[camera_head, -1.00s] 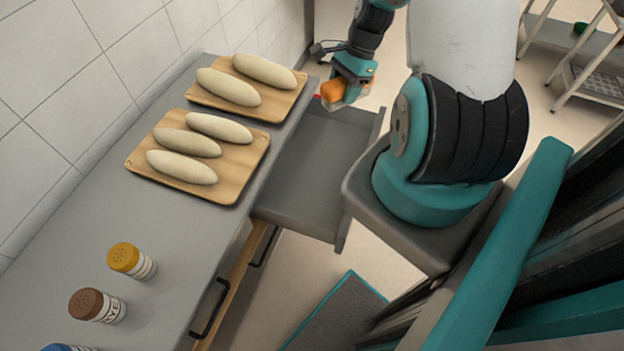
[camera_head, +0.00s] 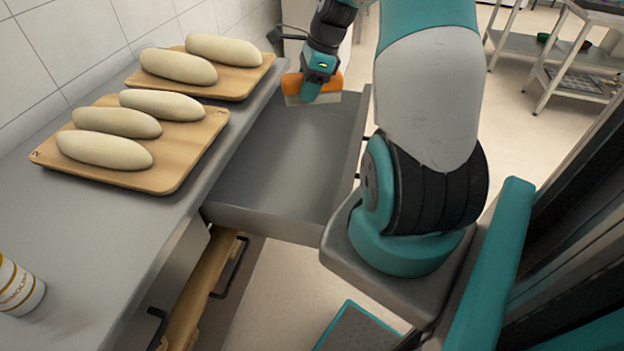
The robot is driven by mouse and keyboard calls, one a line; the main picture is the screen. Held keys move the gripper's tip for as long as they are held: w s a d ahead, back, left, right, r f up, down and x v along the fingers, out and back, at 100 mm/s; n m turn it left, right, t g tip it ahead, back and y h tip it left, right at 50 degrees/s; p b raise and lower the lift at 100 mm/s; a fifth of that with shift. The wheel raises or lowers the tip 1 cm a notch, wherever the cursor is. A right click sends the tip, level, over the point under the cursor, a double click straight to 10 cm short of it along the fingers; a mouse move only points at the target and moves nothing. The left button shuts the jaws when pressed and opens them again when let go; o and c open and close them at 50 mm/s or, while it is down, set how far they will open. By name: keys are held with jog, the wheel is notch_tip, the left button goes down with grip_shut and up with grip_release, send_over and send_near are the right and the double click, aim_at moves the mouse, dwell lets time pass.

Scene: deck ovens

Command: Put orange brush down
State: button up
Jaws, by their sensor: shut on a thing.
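The orange brush (camera_head: 291,84) has an orange handle and pale bristles. My gripper (camera_head: 311,92) is shut on its handle, with brush showing on both sides of the fingers. The bristles point down. The brush is over the far end of an open grey drawer (camera_head: 270,190); I cannot tell whether it touches the drawer floor. The visible part of the drawer is empty.
A grey counter (camera_head: 110,225) runs along the tiled wall at left. Two wooden boards (camera_head: 175,178) (camera_head: 232,88) on it hold several pale loaves. A white shaker (camera_head: 18,290) stands at the near left. Metal shelving (camera_head: 555,75) stands at the far right.

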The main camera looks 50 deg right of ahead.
notch_tip(320, 180, down, 20)
jog(key=shift+f+b, duration=0.2)
jog(key=shift+b, duration=0.45)
jog(key=shift+f, duration=0.15)
jog(key=o, duration=1.2)
